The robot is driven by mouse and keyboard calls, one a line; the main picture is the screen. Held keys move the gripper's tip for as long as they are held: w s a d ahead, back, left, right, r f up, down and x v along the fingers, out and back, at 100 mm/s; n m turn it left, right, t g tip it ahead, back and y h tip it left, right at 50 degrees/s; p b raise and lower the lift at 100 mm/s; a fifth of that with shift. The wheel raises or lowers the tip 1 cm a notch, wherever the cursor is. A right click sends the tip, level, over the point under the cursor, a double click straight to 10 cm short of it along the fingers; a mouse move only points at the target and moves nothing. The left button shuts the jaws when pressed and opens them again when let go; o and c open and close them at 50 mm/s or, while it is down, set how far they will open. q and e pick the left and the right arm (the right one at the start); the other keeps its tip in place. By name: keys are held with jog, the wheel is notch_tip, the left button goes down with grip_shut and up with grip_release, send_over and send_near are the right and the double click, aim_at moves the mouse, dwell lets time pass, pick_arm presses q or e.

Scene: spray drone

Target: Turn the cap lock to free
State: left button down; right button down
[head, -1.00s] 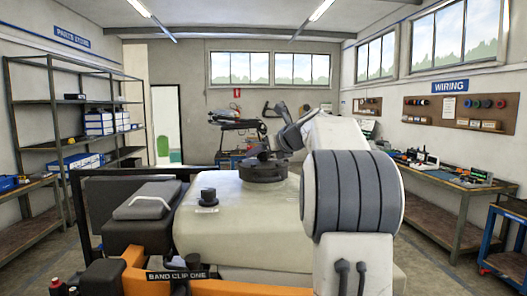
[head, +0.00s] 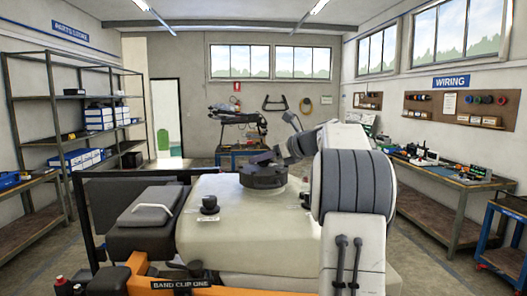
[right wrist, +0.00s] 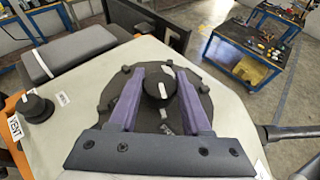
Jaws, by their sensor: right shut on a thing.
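The tank's round dark cap (head: 263,175) sits on top of the pale tank (head: 240,222). In the right wrist view, the cap (right wrist: 115,92) has lugs around its rim and a black lock knob (right wrist: 158,90) with a white mark at its middle. My right gripper (right wrist: 160,72) has its purple fingers on both sides of this knob and is shut on it. In the head view, my right gripper (head: 279,155) is low over the cap, and my arm hides part of it. The knob's lower part is hidden. My left gripper is not in view.
A smaller black knob (head: 209,205) stands on the tank's left; it also shows in the right wrist view (right wrist: 36,107) near a VENT tag. A dark box (head: 140,235) and orange frame (head: 150,274) lie left of the tank. A workbench (head: 455,180) stands at right.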

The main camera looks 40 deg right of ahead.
jog(key=shift+c, duration=1.8)
grip_release()
jog(key=b+v, duration=0.2)
jog(key=v, duration=0.8)
jog(key=shift+s+b, duration=0.2)
jog(key=shift+b, duration=0.15)
jog(key=shift+r, duration=0.1)
